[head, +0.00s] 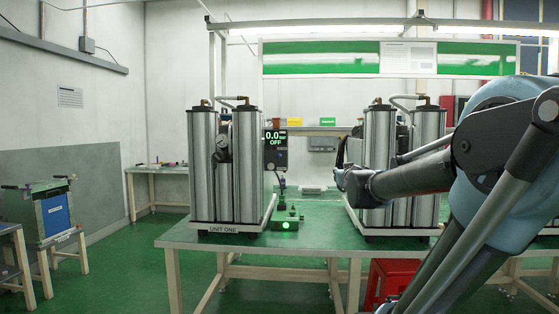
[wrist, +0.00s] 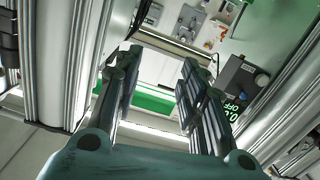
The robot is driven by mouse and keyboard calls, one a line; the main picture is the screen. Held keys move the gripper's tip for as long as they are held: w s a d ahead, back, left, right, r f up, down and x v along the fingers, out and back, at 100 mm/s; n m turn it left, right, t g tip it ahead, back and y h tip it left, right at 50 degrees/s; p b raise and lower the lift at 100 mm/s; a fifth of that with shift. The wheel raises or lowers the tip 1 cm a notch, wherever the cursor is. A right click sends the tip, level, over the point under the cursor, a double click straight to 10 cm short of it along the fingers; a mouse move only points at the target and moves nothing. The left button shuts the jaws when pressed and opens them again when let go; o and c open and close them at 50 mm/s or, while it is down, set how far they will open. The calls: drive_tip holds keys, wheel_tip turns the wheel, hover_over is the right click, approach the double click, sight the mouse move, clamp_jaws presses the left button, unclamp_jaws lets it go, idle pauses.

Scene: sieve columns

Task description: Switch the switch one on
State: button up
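Unit one (head: 203,165) is a pair of silver columns on a tray labelled "UNIT ONE", at the left of the green table. Beside its right column a dark control box (head: 276,150) shows "0.0" and "OFF" in green. A small green base (head: 287,216) with a lit green light stands on the table right of unit one; I cannot tell for sure which part is the switch. My gripper (head: 343,166) hangs in front of the second unit, right of the control box. In the wrist view my gripper (wrist: 160,68) has its fingers apart and nothing between them. A dark box with green digits (wrist: 238,80) shows at right.
A second pair of silver columns (head: 428,165) stands on the right part of the table, partly behind my arm. A blue-fronted box (head: 54,212) stands at far left.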

drive_tip(key=w+a+r+n+y, duration=0.3)
drive_tip(key=a+r+n+y, duration=0.15)
drive_tip(key=a, duration=0.35)
drive_tip(key=n+g+y, duration=0.2)
drive_tip(key=n+y, duration=0.1)
drive_tip(key=y, duration=0.3)
approach(278, 156)
drive_tip(key=x, duration=0.9)
drive_tip(key=shift+w+d, duration=0.25)
drive_tip(key=shift+d, duration=0.2)
